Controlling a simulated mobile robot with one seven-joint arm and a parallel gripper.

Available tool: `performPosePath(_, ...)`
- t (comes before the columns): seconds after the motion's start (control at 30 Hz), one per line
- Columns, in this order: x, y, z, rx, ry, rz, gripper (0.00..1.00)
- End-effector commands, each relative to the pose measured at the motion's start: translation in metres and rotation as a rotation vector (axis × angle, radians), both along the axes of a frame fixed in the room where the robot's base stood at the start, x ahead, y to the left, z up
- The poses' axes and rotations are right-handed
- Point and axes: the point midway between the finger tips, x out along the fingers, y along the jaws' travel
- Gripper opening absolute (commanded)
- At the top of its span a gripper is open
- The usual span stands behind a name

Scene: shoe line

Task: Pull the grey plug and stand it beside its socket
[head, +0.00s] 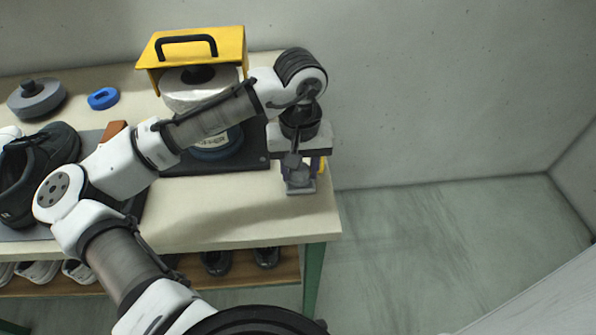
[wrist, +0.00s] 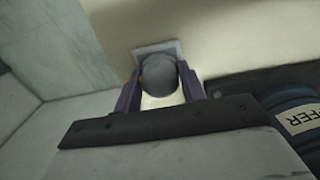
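The grey plug (wrist: 160,75) shows its rounded top in the wrist view, between the two purple fingers of my gripper (wrist: 160,82). In the head view the plug (head: 300,176) is small below my gripper (head: 303,167), partly hidden by it. The fingers stand close on either side of the plug; I cannot tell whether they touch it. A flat grey square, the socket (head: 300,189), lies under the plug near the table's right end. It also shows in the wrist view (wrist: 155,47). I cannot tell how deep the plug sits in it.
Left of my gripper is a dark base plate (head: 245,164) with a white and blue canister (head: 190,90) under a yellow hood (head: 220,40). Dark shoes (head: 60,145), a blue ring (head: 103,98) and a grey disc (head: 37,98) lie further left. Bare tabletop (head: 230,210) runs in front.

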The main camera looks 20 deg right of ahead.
Motion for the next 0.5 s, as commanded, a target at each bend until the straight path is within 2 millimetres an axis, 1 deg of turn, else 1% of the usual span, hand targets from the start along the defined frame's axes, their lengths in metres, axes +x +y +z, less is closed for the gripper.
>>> performPosePath(0.03,0.0,0.0001,0.0001,0.0,0.0,0.0,0.31)
performPosePath(0.23,0.0001,0.0001,0.0001,0.0,0.0,0.0,0.05)
performPosePath(0.27,0.0001,0.0001,0.0002,0.0,0.0,0.0,0.04)
performPosePath(0.5,0.0002,0.0,0.0052,0.0,-0.001,0.0,0.04)
